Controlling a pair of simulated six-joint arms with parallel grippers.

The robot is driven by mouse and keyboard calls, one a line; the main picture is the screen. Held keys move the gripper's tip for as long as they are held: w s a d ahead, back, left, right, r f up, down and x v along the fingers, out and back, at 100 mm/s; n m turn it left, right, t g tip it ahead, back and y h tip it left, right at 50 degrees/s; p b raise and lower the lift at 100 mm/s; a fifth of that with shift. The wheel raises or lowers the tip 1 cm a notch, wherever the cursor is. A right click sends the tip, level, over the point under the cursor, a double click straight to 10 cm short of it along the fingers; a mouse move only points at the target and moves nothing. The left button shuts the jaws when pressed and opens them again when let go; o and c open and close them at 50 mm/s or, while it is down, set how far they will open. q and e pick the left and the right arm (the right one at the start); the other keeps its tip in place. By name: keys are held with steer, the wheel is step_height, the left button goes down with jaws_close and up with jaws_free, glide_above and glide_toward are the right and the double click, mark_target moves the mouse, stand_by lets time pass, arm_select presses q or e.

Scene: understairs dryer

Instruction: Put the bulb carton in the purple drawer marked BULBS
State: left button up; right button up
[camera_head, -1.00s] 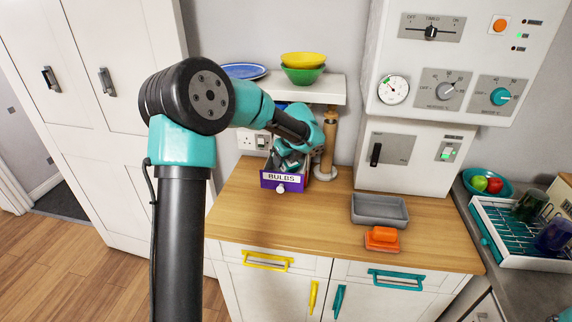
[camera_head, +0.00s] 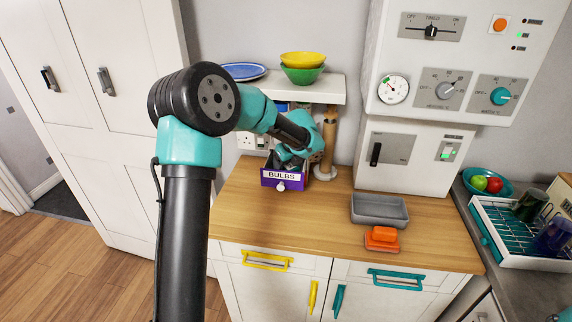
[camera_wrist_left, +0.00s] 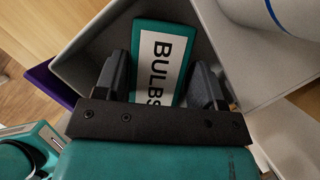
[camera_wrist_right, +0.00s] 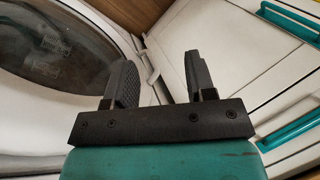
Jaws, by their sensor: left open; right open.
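The purple drawer (camera_head: 269,182) marked BULBS stands open on the wooden worktop, under the white shelf. Its purple front also shows in the left wrist view (camera_wrist_left: 48,82), with grey inner walls. The teal bulb carton (camera_wrist_left: 159,58), with a white BULBS label, sits inside the drawer. My left gripper (camera_head: 290,158) is over the drawer. In the left wrist view its open fingers (camera_wrist_left: 160,78) are on either side of the carton, with gaps showing. In the head view the arm and gripper hide the carton. My right gripper (camera_wrist_right: 160,72) is open and empty.
A wooden post (camera_head: 328,140) stands just right of the drawer. The white shelf (camera_head: 325,88) with bowls (camera_head: 303,75) and a blue plate (camera_head: 243,71) is above. A grey tray (camera_head: 379,210) and an orange block (camera_head: 382,237) lie to the right. The worktop's front middle is clear.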

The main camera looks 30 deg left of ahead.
mark_target(291, 166)
arm_select(q)
steer(key=v, duration=0.7)
stand_by(0.3)
